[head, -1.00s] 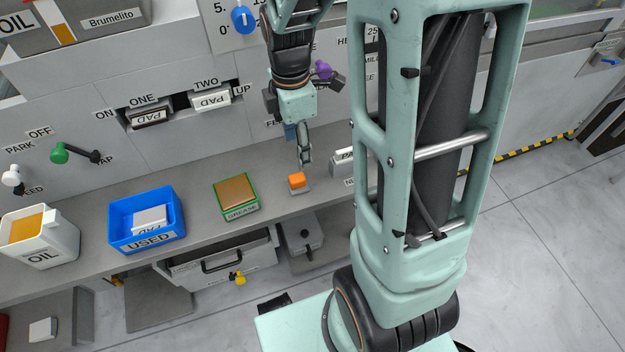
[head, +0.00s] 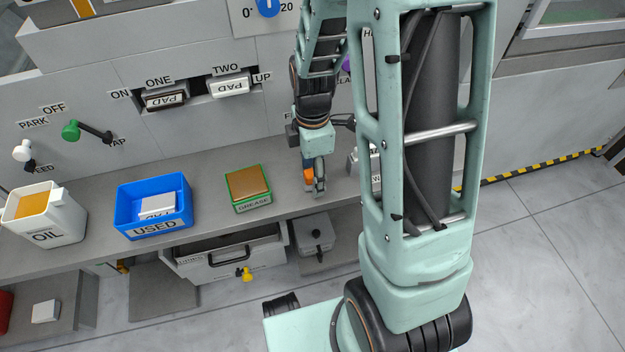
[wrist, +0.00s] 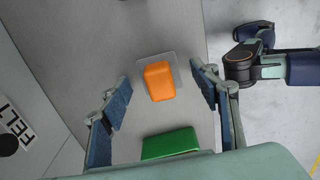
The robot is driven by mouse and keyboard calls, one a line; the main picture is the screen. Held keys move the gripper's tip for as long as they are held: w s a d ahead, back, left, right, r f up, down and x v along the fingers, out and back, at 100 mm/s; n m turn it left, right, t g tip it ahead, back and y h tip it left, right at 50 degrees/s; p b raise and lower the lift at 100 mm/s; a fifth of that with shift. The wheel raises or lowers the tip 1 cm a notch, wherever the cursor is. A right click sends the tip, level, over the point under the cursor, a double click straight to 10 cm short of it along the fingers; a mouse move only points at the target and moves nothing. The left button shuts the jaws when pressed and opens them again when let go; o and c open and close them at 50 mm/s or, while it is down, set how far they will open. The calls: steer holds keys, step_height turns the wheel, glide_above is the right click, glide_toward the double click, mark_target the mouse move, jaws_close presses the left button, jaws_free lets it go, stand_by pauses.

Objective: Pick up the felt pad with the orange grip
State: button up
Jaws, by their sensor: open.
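The felt pad (wrist: 173,60) is a thin grey square with an orange grip (wrist: 159,82) on top. It lies on the grey counter near the front edge. In the head view the orange grip (head: 308,175) shows just left of my gripper (head: 316,184), which partly hides it. In the wrist view my gripper (wrist: 160,92) is open, with one blue-padded finger on each side of the orange grip. Neither finger touches the grip there. How high the fingertips stand above the pad I cannot tell.
A blue USED bin (head: 125,211) and a white OIL container (head: 48,236) stand farther left. The counter's front edge (wrist: 207,35) is close to the pad.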

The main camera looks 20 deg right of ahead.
steer(key=c, duration=1.3)
steer(key=shift+r, duration=0.1)
